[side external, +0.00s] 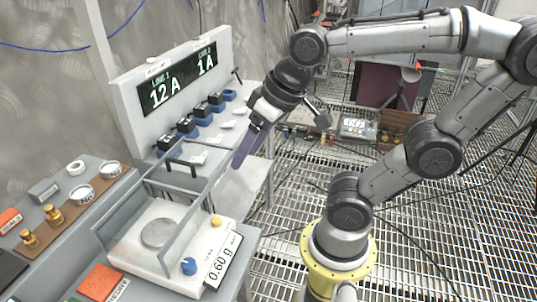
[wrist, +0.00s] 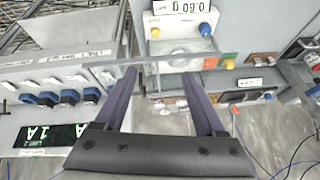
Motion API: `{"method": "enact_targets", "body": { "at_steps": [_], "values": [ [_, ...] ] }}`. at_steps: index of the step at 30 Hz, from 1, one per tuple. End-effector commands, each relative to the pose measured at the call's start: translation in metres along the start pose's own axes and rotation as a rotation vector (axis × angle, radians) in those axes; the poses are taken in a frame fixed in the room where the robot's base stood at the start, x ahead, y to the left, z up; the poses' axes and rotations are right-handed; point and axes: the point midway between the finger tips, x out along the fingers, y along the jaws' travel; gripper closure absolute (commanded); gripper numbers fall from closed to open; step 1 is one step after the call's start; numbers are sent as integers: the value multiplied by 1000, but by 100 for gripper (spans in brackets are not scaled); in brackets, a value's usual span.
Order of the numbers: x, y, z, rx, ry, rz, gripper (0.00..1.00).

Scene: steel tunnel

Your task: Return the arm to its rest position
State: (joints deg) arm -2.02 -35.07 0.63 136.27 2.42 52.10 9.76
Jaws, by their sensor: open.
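My gripper (side external: 241,162) hangs in the air at the front of the bench, tilted down, with long purple fingers. In the wrist view its two fingers (wrist: 159,76) stand wide apart with nothing between them, so it is open and empty. In the side view the fingers overlap and look like one. My arm reaches in from the right, bent at the elbow, with the wrist above the floor grating.
A balance (side external: 158,232) with low clear walls and a 0.60 g label stands below left of the gripper. A panel (side external: 175,85) reading 12 A and 1 A stands behind a row of blue-and-black terminals (side external: 185,125). Brass weights (side external: 53,214) lie at left. Open grating (side external: 300,190) lies right.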

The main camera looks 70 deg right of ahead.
Motion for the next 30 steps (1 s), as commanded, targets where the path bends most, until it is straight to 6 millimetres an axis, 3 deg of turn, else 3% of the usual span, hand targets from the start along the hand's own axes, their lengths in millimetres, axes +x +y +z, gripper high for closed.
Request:
{"method": "enact_targets", "body": {
  "at_steps": [3, 7, 30],
  "values": [
    [-1, 14, 25, -103, 31, 29, 28],
    [0, 21, 36, -159, 42, 45, 28],
    [0, 21, 37, -166, 41, 46, 28]
  ]
}}
